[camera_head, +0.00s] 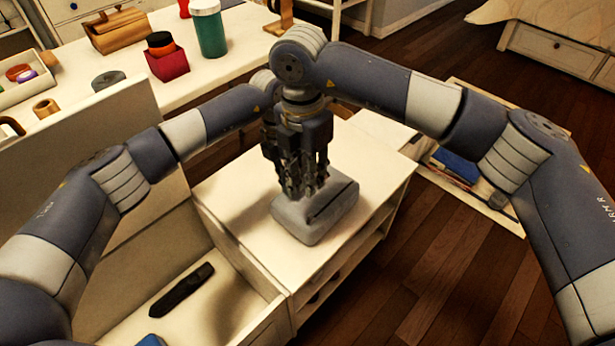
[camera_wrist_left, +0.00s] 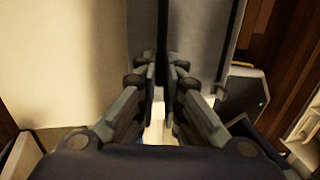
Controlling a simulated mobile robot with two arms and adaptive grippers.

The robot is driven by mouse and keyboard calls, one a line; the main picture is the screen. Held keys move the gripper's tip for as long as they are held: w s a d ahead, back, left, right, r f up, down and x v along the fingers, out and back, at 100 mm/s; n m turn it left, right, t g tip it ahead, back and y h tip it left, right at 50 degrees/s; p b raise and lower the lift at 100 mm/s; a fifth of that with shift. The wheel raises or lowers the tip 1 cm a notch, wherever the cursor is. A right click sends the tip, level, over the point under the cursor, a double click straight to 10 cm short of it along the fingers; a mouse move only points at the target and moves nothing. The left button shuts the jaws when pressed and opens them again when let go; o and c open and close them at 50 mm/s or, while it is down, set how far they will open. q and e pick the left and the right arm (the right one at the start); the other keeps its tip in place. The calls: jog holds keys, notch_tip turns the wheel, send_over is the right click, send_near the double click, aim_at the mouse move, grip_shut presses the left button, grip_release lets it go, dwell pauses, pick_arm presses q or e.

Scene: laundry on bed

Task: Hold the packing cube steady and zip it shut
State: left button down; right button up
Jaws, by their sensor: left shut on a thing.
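The packing cube (camera_head: 325,222) is a light grey, rounded block with a dark line along its top. It lies on the white cabinet top (camera_head: 375,160). My left gripper (camera_head: 283,178) points down at the far left side of the cube, partly hidden behind the right one. In the left wrist view its fingers (camera_wrist_left: 163,85) are close together, and the cube's grey surface (camera_wrist_left: 200,40) fills the space beyond them. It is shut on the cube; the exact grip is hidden. My right gripper (camera_head: 310,185) points down over the cube's top, its fingertips dark and blurred together.
A white table (camera_head: 245,70) behind holds a red pot (camera_head: 167,65), a green jar (camera_head: 208,28) and a wooden box (camera_head: 118,30). A lower open compartment (camera_head: 225,310) at the left holds a dark object (camera_head: 182,291). Wooden floor (camera_head: 470,265) is free at the right.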

pick_arm(q)
jog(key=shift+a+f, duration=0.1)
jog(key=shift+f, duration=0.05)
jog(key=c, duration=1.6)
grip_release()
jog(key=shift+w, duration=0.1)
jog(key=shift+c, duration=0.2)
